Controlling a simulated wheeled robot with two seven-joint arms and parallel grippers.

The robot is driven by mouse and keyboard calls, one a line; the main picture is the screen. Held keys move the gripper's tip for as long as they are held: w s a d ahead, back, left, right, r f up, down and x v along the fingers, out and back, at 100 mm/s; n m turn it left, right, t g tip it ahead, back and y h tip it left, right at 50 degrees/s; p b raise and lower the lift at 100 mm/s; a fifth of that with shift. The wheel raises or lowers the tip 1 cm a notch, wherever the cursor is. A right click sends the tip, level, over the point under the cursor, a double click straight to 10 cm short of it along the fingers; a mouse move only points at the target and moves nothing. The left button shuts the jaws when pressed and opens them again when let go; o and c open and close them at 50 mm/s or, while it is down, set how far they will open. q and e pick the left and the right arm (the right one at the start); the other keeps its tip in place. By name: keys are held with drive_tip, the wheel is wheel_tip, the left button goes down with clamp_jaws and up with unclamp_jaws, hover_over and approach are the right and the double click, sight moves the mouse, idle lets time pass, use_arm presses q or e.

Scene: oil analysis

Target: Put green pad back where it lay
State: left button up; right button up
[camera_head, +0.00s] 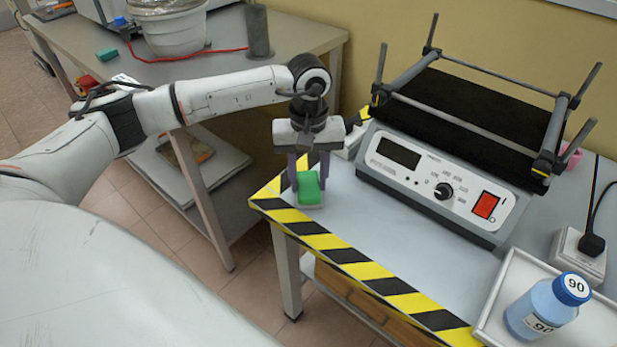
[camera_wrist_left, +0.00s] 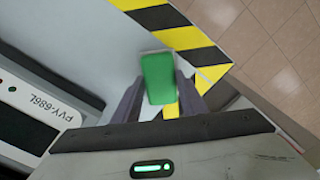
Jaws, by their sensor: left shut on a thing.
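The green pad (camera_head: 309,186) is between the fingers of my left gripper (camera_head: 309,172), at the far left corner of the table with the striped edge. The left gripper points down and is shut on the pad. The pad also shows in the left wrist view (camera_wrist_left: 159,78), between the two fingers of the left gripper (camera_wrist_left: 160,95). A pale block or base shows just under the pad in the head view. I cannot tell whether the pad touches it. My right gripper is not in view.
A shaker device (camera_head: 440,180) with a black platform and upright posts stands right of the gripper. A white tray (camera_head: 491,310) holds a blue bottle (camera_head: 545,305) at the front right. Yellow-black tape (camera_head: 365,271) marks the table edge. Bare tabletop lies between.

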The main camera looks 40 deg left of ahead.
sight(308, 183)
use_arm(q)
drive_tip(key=o, duration=0.5)
drive_tip(key=shift+f, duration=0.15)
drive_tip(key=o, duration=0.4)
drive_tip(key=shift+o, duration=0.2)
wheel_tip(308, 183, up, 12)
drive_tip(key=shift+r, duration=0.25)
